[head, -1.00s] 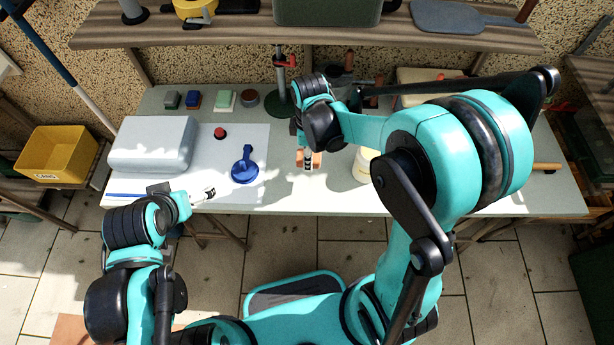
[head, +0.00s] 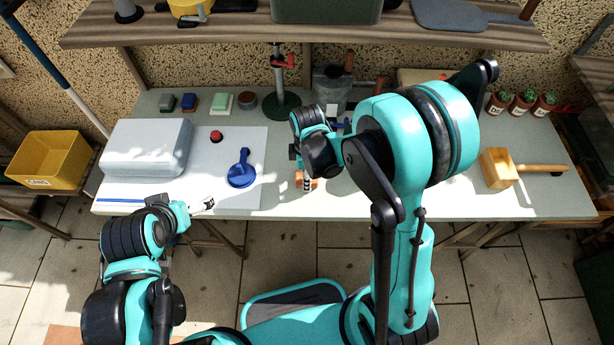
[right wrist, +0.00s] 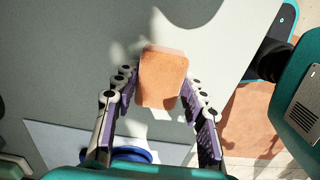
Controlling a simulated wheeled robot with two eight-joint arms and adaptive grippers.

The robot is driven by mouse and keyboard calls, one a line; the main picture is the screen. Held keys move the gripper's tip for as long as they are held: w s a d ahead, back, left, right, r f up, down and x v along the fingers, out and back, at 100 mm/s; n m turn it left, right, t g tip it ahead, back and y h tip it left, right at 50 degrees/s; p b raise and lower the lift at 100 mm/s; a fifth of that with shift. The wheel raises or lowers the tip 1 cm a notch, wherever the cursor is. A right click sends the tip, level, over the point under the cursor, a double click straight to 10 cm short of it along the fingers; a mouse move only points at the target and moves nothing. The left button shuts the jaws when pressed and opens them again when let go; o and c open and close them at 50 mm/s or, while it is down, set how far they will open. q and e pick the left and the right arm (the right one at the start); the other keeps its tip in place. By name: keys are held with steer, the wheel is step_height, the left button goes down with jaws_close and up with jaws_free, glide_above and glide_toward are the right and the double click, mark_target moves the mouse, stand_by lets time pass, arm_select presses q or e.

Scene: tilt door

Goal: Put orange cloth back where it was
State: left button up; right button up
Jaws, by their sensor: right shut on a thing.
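The orange cloth (right wrist: 163,77) looks like a folded, rounded block in the right wrist view. My right gripper (right wrist: 158,92) has a finger on either side of it and is shut on it. In the head view the cloth (head: 308,184) shows small below my right wrist, over the front middle of the table. I cannot tell whether it touches the tabletop. My left gripper (head: 204,205) is near the table's front left edge, apart from the cloth; its jaw opening is too small to tell.
A wooden mallet (head: 498,169) and potted cacti (head: 525,103) stand at right. Small blocks, a clamp stand (head: 283,98) and a bin line the back.

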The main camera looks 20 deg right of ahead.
steer(key=shift+f, duration=0.15)
steer(key=o, duration=1.1)
step_height(320, 180, up, 11)
steer(key=p, duration=0.4)
steer(key=s+d+r+m+t, duration=0.1)
steer(key=s+r+m+t, duration=0.1)
steer(key=m, duration=0.3)
steer(key=s+d+r+m+t, duration=0.2)
steer(key=s+r+m, duration=0.3)
steer(key=s+d+r+m+t, duration=0.1)
steer(key=s+r+m+t, duration=0.2)
steer(key=r+m, duration=0.1)
steer(key=shift+s+d+m, duration=0.15)
steer(key=shift+d+m, duration=0.15)
steer(key=shift+m, duration=0.1)
